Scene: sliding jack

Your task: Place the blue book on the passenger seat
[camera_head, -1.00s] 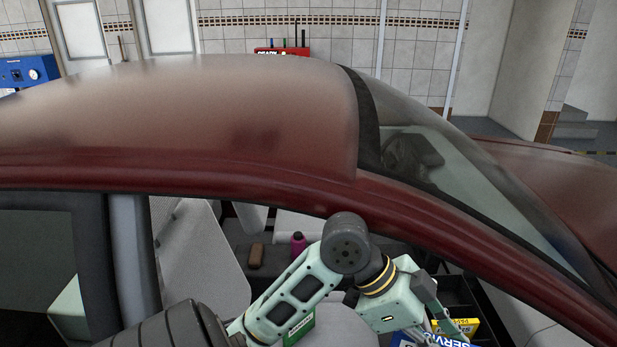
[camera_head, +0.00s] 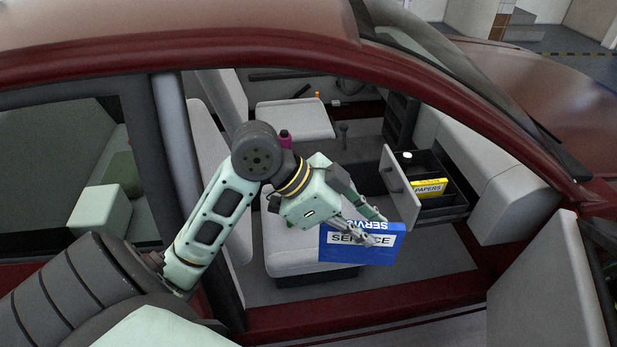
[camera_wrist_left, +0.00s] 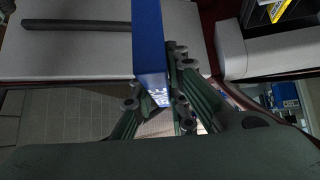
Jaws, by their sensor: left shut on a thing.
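The blue book (camera_head: 345,250), with a white "SERVICE" label, is in my left gripper (camera_head: 375,232) in the head view. The fingers are shut on its edge, and it hangs at the front right edge of the light grey passenger seat (camera_head: 285,262), partly overlapping it in the picture. In the left wrist view the book (camera_wrist_left: 148,45) stands on edge between the fingers (camera_wrist_left: 155,95), with the seat (camera_wrist_left: 75,55) behind it. I cannot tell whether the book touches the seat. My right gripper does not show.
An open glove box drawer (camera_head: 440,205) holds a yellow "PAPERS" box (camera_head: 430,187) and a white-capped item. A magenta bottle (camera_head: 285,138) stands beyond my arm. The red door sill (camera_head: 370,312) and roof edge (camera_head: 200,48) frame the opening. The driver's seat (camera_head: 290,118) is behind.

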